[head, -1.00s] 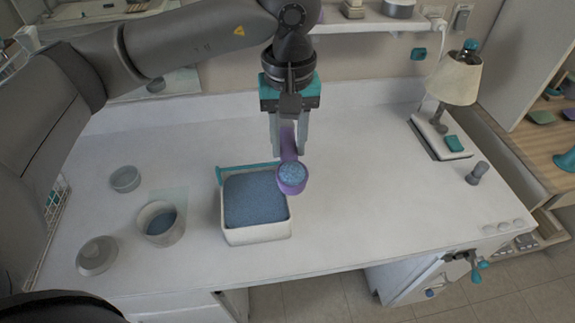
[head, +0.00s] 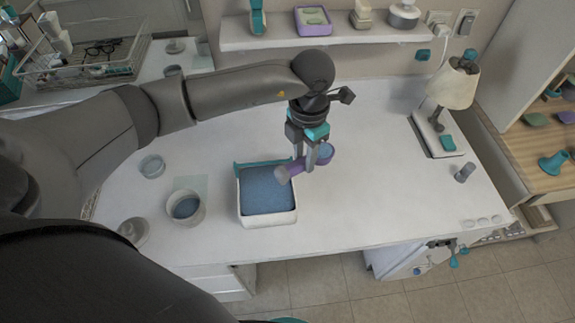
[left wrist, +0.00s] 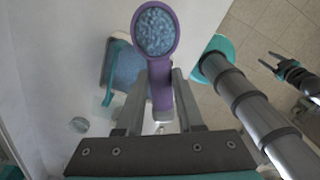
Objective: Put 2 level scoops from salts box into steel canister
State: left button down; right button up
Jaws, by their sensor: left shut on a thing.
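My left gripper (head: 309,168) is shut on the handle of a purple scoop (head: 327,152), above the table, right of the salts box. The scoop's bowl holds blue grains; it shows large in the left wrist view (left wrist: 155,30), heaped or level I cannot tell. The white salts box (head: 268,219) is filled with blue salts and has a teal bar (head: 262,162) along its back edge. The grey steel canister (head: 172,212) stands left of the box, open, with some blue salts inside. My right gripper (left wrist: 268,60) shows small in the left wrist view, fingers apart, over the floor.
A round grey lid (head: 134,231) and a small grey dish (head: 152,166) lie near the canister. A lamp (head: 452,85) on a white base and a small grey cylinder (head: 465,172) stand at the right. The table between box and lamp is clear.

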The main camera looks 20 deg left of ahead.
aim_at(287, 171)
pick_arm(q)
jog(key=s+n+p, duration=0.1)
jog(key=n+p, duration=0.1)
jog(key=n, duration=0.2)
jog(key=s+a+f+n+p, duration=0.1)
jog(key=n+p, duration=0.1)
jog(key=n, duration=0.2)
jog(key=s+f+n+p, duration=0.1)
jog(key=n+p, duration=0.1)
jog(key=n, duration=0.2)
jog(key=shift+a+f, duration=0.15)
jog(key=shift+a, duration=0.05)
jog(key=n, duration=0.1)
jog(key=s+n+p, duration=0.1)
jog(key=f+n, duration=0.1)
jog(key=shift+s+a+f+n, duration=0.1)
jog(key=shift+s+a+n, duration=0.05)
jog(key=shift+a+n, duration=0.2)
pick_arm(e)
notch_tip(287, 171, up, 8)
jog(key=shift+r, duration=0.2)
pick_arm(q)
jog(key=shift+d, duration=0.1)
